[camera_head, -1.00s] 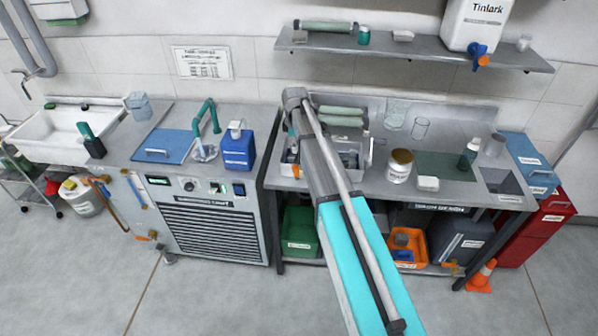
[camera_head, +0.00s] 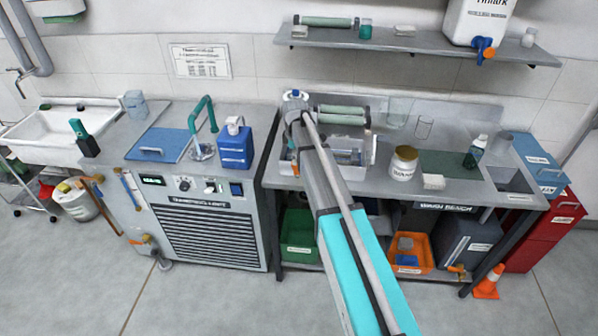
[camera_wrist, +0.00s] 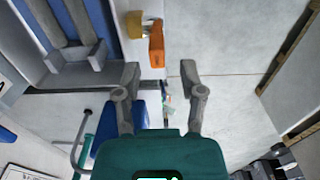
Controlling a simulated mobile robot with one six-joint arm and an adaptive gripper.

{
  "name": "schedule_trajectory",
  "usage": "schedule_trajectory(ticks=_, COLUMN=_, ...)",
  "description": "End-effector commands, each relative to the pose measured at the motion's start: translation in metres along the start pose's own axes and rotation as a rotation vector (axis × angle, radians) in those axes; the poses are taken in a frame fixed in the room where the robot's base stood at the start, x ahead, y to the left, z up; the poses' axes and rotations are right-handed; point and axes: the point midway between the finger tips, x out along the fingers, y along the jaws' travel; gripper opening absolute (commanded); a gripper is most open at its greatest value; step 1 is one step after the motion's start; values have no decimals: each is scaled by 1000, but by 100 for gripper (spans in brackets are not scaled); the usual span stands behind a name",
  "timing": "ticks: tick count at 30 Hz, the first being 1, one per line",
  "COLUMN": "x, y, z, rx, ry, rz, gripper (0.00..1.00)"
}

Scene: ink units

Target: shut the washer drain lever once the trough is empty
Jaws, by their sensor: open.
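The washer trough (camera_head: 368,160) is a pale tray on the bench, partly hidden by my arm. In the wrist view the trough (camera_wrist: 92,78) shows at upper left, with grey bars over a blue interior; I cannot tell whether it holds liquid. The orange drain lever (camera_wrist: 156,45) sits beside a brass valve (camera_wrist: 134,24) on its pale outer side. The lever also shows at the trough's left end in the head view (camera_head: 296,170). My gripper (camera_wrist: 159,74) is open and empty, with the lever ahead of the gap between its fingers, not visibly touching. My arm hides the gripper in the head view.
Green rollers (camera_head: 341,114) lie behind the trough. A jar (camera_head: 403,163) stands to its right. A gap separates the left unit from the bench.

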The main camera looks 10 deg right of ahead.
Motion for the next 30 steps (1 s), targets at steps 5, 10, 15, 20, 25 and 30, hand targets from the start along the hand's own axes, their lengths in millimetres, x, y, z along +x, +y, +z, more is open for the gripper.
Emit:
schedule_trajectory(ticks=5, x=18, y=0, z=0, rx=0, ry=0, rz=0, gripper=51)
schedule_trajectory(ticks=10, x=31, y=0, z=0, rx=0, ry=0, rz=0, gripper=51)
schedule_trajectory(ticks=15, x=42, y=0, z=0, rx=0, ry=0, rz=0, gripper=51)
schedule_trajectory(ticks=20, x=49, y=0, z=0, rx=0, ry=0, rz=0, gripper=51)
schedule_trajectory(ticks=25, x=51, y=0, z=0, rx=0, ry=0, rz=0, gripper=51)
schedule_trajectory(ticks=30, x=51, y=0, z=0, rx=0, ry=0, rz=0, gripper=51)
